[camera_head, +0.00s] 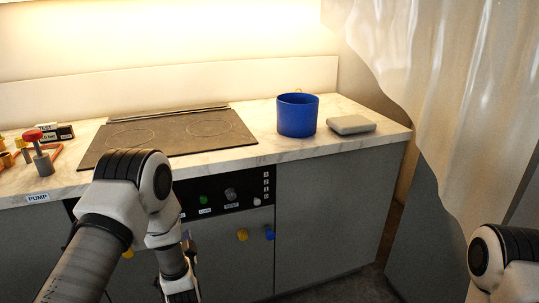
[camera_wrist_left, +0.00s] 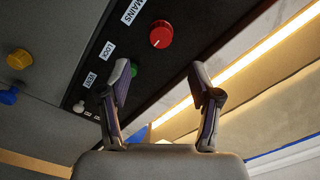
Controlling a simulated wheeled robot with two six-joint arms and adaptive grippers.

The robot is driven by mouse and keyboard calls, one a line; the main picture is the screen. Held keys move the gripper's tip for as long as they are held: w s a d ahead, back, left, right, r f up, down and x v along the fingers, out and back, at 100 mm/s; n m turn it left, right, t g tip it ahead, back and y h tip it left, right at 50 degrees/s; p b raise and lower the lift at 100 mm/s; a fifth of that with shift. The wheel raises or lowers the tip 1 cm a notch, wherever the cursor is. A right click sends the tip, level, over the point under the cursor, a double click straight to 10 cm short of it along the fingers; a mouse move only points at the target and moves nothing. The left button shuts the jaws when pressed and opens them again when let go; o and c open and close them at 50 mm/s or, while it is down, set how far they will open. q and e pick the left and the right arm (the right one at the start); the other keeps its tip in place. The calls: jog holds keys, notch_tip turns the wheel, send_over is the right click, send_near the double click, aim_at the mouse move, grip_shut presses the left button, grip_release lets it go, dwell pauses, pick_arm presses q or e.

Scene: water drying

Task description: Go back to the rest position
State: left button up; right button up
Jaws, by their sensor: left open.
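My left arm (camera_head: 150,190) comes in from the left and bends down in front of the counter's control panel (camera_head: 230,195). In the left wrist view my left gripper (camera_wrist_left: 160,82) has its two fingers spread with nothing between them. A green button (camera_wrist_left: 134,70) shows just beside one finger; I cannot tell whether they touch. A red knob (camera_wrist_left: 161,34) under a MAINS label lies beyond the fingers. Of my right arm (camera_head: 497,262) only a joint and part of a link show at the lower right; its gripper is out of view.
A blue pot (camera_head: 297,115) and a grey pad (camera_head: 351,125) stand on the marble counter (camera_head: 255,150), right of the dark hob (camera_head: 170,133). A red-topped pump part (camera_head: 42,160) is at the left. Yellow (camera_head: 242,234) and blue (camera_head: 269,232) knobs stick out below the panel. A translucent curtain (camera_head: 440,90) hangs right.

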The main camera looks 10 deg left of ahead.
pick_arm(q)
jog(key=s+d+f+n+g+h+p, duration=0.1)
jog(key=s+d+f+g+h+p, duration=0.1)
jog(key=s, duration=1)
jog(key=s+d+f+n+g+h+p, duration=0.2)
jog(key=s+d+f+g, duration=0.5)
jog(key=s, duration=0.5)
jog(key=s+d+f+n+g+h+p, duration=0.1)
jog(key=s+d+f+g+h+p, duration=0.3)
jog(key=s, duration=0.8)
jog(key=g+h, duration=0.1)
jog(key=g, duration=0.1)
jog(key=shift+s+d+f+n+g, duration=0.3)
jog(key=shift+s+f, duration=0.05)
